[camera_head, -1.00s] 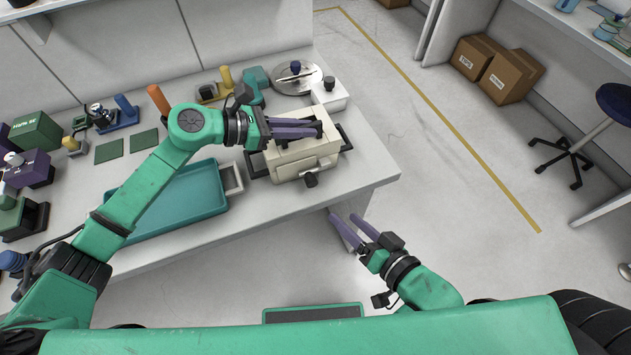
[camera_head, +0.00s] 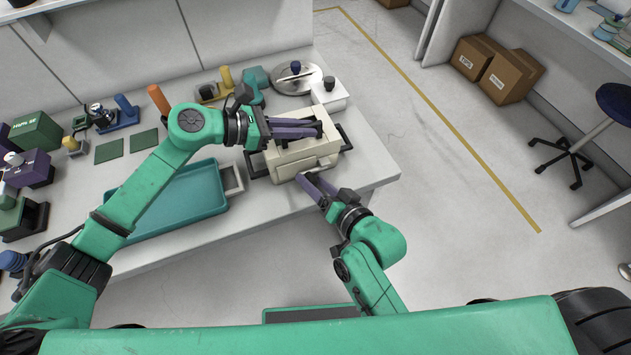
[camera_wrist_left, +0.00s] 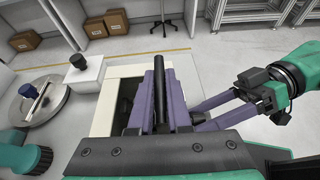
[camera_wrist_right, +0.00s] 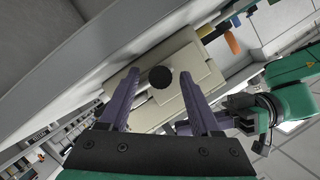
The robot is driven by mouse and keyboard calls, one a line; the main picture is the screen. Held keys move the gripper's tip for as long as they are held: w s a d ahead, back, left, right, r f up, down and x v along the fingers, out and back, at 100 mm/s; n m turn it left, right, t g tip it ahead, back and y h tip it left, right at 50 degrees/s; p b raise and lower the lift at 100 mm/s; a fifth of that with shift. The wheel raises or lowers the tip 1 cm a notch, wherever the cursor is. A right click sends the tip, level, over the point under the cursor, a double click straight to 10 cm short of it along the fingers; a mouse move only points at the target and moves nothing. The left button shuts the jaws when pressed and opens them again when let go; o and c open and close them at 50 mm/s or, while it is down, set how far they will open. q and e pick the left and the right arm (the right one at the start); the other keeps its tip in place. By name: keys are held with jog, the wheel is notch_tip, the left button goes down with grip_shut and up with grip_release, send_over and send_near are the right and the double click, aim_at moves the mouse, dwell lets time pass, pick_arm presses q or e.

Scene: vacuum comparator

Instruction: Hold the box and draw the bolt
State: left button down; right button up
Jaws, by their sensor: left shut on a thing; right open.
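The cream box (camera_head: 306,158) stands near the table's front right edge, with dark handles at its sides. My left gripper (camera_head: 318,130) reaches over its top and is shut on a dark bar there, which shows between the fingers in the left wrist view (camera_wrist_left: 160,90). The bolt's round black knob (camera_wrist_right: 160,77) is on the box's front face. My right gripper (camera_head: 313,184) is open in front of that face. In the right wrist view its fingers (camera_wrist_right: 158,100) stand on either side of the knob, and I cannot tell whether they touch it. In the head view these fingers mostly hide the knob.
A teal tray (camera_head: 172,225) lies left of the box. A white block with a black knob (camera_head: 329,98) and a round metal plate (camera_head: 297,88) stand behind it. The table's front edge is close below the box.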

jog(key=shift+c, duration=0.3)
grip_shut()
dwell(1.0)
